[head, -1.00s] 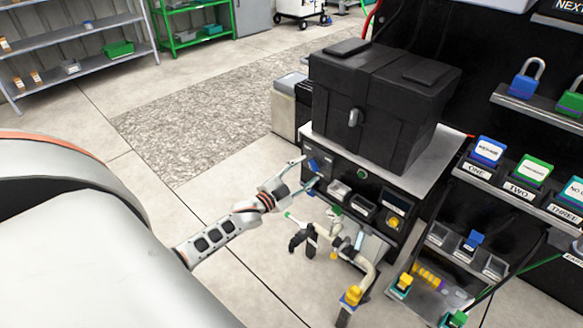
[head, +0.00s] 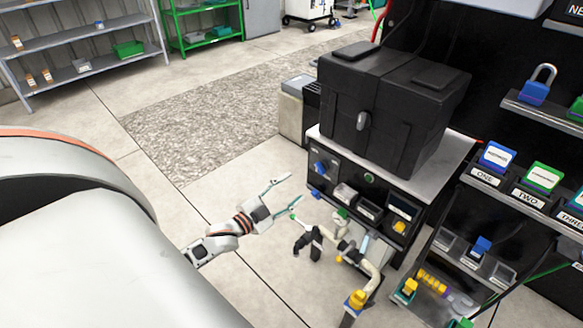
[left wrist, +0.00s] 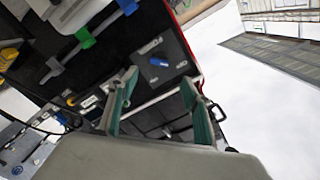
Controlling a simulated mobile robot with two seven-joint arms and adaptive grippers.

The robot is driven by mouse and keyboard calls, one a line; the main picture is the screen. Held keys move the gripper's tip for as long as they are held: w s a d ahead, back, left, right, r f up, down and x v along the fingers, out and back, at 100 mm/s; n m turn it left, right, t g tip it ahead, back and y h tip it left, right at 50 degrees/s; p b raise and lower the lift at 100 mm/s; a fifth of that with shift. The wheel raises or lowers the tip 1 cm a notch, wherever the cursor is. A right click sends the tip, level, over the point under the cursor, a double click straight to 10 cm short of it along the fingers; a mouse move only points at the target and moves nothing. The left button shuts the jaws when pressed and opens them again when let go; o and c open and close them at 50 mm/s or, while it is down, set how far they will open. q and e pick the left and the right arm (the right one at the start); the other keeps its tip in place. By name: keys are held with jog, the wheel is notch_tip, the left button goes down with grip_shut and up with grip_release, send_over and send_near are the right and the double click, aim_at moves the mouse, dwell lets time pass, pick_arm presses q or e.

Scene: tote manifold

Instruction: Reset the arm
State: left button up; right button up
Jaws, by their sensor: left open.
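My left gripper (head: 286,192) is open and empty, its two green-grey fingers spread apart. It hangs over the bare floor, left of the black cabinet front (head: 340,185) and apart from it. In the left wrist view my open gripper (left wrist: 160,82) has nothing between its fingers, and a blue knob (left wrist: 159,61) shows beyond them on a panel. The same cabinet shows a blue knob (head: 320,168) at its left in the head view. My right gripper is not in view.
A cream pipe manifold (head: 372,280) with green, black and yellow parts stands right of my gripper. A black tote (head: 390,105) sits on the cabinet. Padlock and tag shelves (head: 520,195) are at the right. Open floor (head: 215,190) lies to the left.

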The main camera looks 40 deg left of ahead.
pick_arm(q)
jog(key=s+d+f+n+g+p, duration=0.2)
jog(key=s+d+f+g, duration=0.1)
jog(key=s+d, duration=0.8)
jog(key=s+d+f+n+g+h+p, duration=0.1)
jog(key=s+d+f+n+g+p, duration=0.2)
jog(key=s+d, duration=0.9)
jog(key=shift+d+f+n+g, duration=0.3)
jog(key=shift+d+f+g, duration=0.15)
jog(key=shift+g, duration=0.35)
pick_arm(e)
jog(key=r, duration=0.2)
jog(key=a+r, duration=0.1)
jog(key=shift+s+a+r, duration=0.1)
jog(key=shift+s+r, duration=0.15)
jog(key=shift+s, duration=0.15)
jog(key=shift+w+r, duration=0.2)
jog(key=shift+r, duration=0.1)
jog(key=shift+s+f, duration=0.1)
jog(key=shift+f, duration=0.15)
pick_arm(q)
jog(key=shift+c, duration=0.3)
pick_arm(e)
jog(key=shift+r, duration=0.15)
